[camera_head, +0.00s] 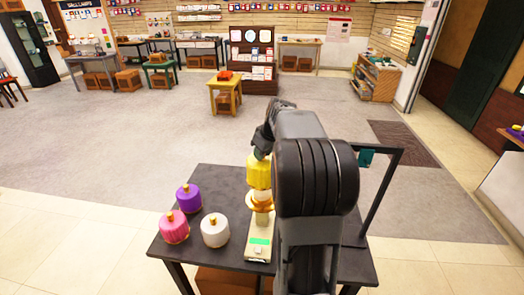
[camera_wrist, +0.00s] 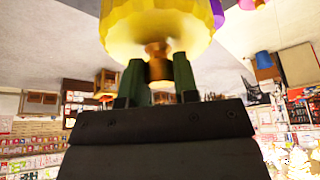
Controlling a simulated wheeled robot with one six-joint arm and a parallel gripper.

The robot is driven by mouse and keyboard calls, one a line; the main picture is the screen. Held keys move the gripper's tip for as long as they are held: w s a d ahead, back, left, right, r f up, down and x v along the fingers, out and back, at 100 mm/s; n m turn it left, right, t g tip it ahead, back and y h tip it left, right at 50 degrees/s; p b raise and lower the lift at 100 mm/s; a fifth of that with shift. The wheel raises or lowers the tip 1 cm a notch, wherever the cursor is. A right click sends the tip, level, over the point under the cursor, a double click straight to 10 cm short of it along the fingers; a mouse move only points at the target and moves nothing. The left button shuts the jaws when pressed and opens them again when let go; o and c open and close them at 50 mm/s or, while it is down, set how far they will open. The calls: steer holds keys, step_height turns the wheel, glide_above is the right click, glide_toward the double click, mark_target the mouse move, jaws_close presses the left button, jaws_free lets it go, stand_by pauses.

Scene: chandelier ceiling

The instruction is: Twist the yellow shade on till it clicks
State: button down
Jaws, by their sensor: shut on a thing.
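The yellow shade (camera_head: 259,172) is upright above a gold and white fitting (camera_head: 260,203) on a pale device with a green display (camera_head: 259,243), on the dark table. I cannot tell whether shade and fitting touch or are joined. My gripper (camera_head: 261,152) is above the shade, partly hidden by my arm. In the wrist view, the green fingers of my gripper (camera_wrist: 157,75) are shut on the brass knob of the yellow shade (camera_wrist: 150,25).
On the dark table (camera_head: 222,180), a purple shade (camera_head: 189,199), a pink shade (camera_head: 174,229) and a white shade (camera_head: 215,232) stand left of the device. A black frame (camera_head: 383,190) with a teal piece (camera_head: 366,158) rises at the right. Open floor lies beyond.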

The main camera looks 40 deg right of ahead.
steer(key=shift+f+b, duration=3.05)
steer(key=shift+f, duration=1.85)
steer(key=shift+a+r+m+h+p, duration=0.1)
steer(key=shift+r+m+h+p, duration=0.25)
steer(key=shift+m+p, duration=0.3)
steer(key=m+h+p, duration=0.1)
steer(key=m, duration=0.1)
steer(key=m+h+p, duration=0.1)
steer(key=m, duration=0.2)
steer(key=shift+f, duration=0.15)
steer(key=m+g+h+b, duration=0.1)
steer(key=m, duration=0.3)
steer(key=shift+f, duration=0.2)
steer(key=shift+r+m+g+h+b, duration=0.1)
steer(key=shift+m+g+h+b, duration=0.45)
steer(key=shift+m, duration=0.8)
steer(key=c, duration=0.8)
jaws_free()
steer(key=shift+o, duration=0.5)
